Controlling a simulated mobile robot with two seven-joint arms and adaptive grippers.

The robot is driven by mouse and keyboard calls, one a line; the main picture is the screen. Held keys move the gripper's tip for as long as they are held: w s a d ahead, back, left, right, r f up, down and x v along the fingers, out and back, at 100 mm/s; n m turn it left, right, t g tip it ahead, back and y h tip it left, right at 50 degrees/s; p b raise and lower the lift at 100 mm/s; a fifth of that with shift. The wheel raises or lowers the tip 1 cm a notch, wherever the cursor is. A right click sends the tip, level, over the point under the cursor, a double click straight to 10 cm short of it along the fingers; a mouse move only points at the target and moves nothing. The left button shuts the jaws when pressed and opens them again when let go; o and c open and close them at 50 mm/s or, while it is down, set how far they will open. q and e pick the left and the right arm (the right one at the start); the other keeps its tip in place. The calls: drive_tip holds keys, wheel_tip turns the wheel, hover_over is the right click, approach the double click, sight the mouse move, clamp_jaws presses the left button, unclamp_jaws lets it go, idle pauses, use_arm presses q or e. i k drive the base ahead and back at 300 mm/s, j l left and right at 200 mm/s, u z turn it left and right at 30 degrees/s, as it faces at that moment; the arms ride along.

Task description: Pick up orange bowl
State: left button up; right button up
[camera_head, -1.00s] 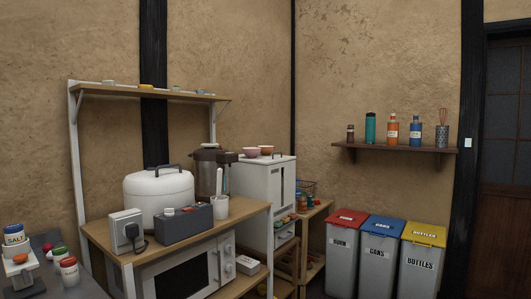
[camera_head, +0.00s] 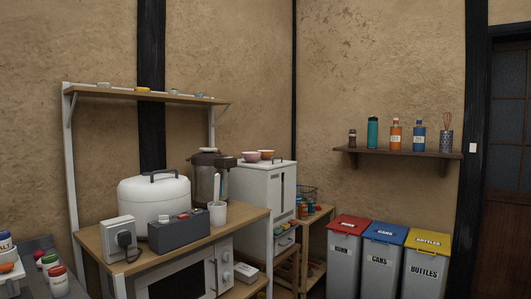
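An orange bowl (camera_head: 267,155) sits on top of the white cabinet (camera_head: 262,186), near the back wall. A pink bowl (camera_head: 251,157) stands just left of it. Both look upright and are small in view. A small yellow-orange dish (camera_head: 143,89) also sits on the high wooden shelf at the left. Neither of my grippers is in view.
A wooden-topped rack holds a white rice cooker (camera_head: 153,202), a grey box (camera_head: 179,231), a white cup (camera_head: 217,213) and a dark-lidded pot (camera_head: 210,177). Jars (camera_head: 58,281) stand on a dark counter at lower left. Red, blue and yellow-lidded bins (camera_head: 427,265) stand right.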

sight(267, 155)
drive_tip(key=i+l, duration=0.3)
drive_tip(key=i, duration=0.3)
drive_tip(key=i+l+u, duration=0.1)
drive_tip(key=i+l, duration=0.25)
drive_tip(key=i, duration=0.2)
drive_tip(key=i+l, duration=0.35)
drive_tip(key=i, duration=0.25)
